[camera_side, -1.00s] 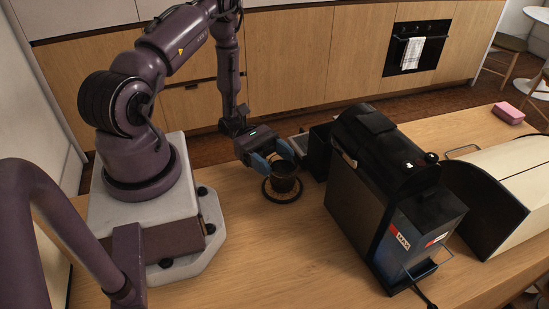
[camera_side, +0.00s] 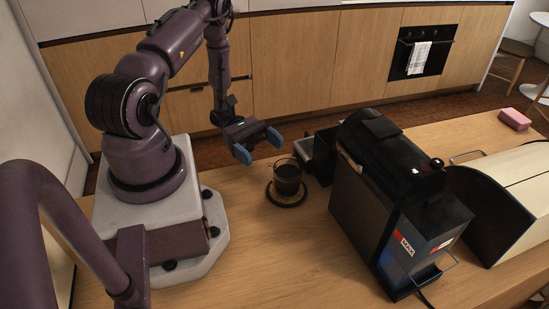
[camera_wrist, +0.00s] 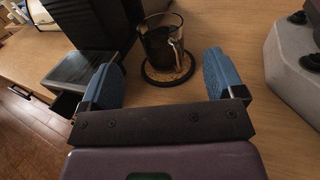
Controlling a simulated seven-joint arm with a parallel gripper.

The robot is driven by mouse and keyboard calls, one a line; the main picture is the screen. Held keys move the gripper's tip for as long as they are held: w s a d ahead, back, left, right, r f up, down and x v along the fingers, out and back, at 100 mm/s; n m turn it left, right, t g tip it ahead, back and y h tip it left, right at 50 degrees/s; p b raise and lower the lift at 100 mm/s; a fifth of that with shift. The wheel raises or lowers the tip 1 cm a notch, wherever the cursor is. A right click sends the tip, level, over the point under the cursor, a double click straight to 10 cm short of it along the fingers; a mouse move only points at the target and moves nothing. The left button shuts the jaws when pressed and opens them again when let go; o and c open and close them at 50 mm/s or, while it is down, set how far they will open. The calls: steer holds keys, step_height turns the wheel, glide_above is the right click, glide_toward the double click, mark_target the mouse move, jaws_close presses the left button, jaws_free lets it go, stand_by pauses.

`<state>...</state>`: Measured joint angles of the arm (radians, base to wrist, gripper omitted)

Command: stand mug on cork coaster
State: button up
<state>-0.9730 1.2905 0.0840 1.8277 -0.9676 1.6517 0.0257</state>
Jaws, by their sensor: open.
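A dark, see-through mug (camera_side: 287,177) stands upright on the round cork coaster (camera_side: 288,201), which has a dark rim. In the wrist view the mug (camera_wrist: 161,42) stands within the coaster (camera_wrist: 168,76), with its handle toward the right and near side. My gripper (camera_side: 258,145) is open and empty, above and behind the mug in the side view, and apart from it. In the wrist view the blue fingers of my gripper (camera_wrist: 165,80) are wide apart, with the mug beyond them. Nothing hides the mug in the side view.
A black coffee machine (camera_side: 375,190) stands right of the mug, with a drip tray (camera_side: 308,152) close by. A beige box-like item (camera_side: 510,195) and a pink block (camera_side: 515,119) are further right. The wooden table in front of the coaster is clear.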

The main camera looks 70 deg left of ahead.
steer(key=v, duration=0.5)
steer(key=w+d+r+m+g+y, duration=0.35)
steer(key=r+m+g, duration=0.35)
steer(key=r, duration=0.4)
steer(key=s+d+r+m+t+y, duration=0.2)
steer(key=d+r+m+y, duration=0.4)
steer(key=r, duration=0.3)
steer(key=s+d+r+m+t+y, duration=0.3)
steer(key=d+r+m+y, duration=0.4)
steer(key=d+r+m, duration=0.1)
step_height(320, 180, up, 2)
steer(key=shift+r+m+t, duration=0.1)
steer(key=shift+m+t, duration=0.2)
steer(key=shift+m, duration=0.5)
